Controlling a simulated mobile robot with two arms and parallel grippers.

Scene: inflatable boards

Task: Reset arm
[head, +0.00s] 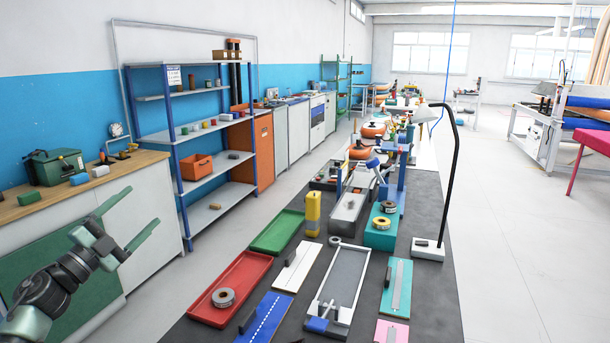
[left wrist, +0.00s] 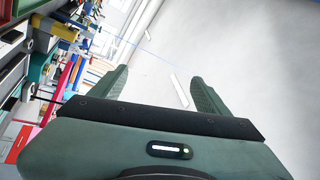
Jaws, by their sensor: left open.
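My left gripper (head: 128,222) is at the left of the head view, its two green fingers spread wide with nothing between them. It is raised in front of the wooden-topped counter, to the left of the dark work table (head: 425,270). In the left wrist view the same gripper (left wrist: 168,88) shows its two fingers apart, with pale floor or wall beyond them. My right gripper is not in view.
The dark table holds a red tray (head: 243,271), a green tray (head: 278,232), a grey board (head: 346,275) and a black lamp (head: 452,165). A blue-framed shelf (head: 190,134) and a wooden-topped counter (head: 120,172) line the left wall.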

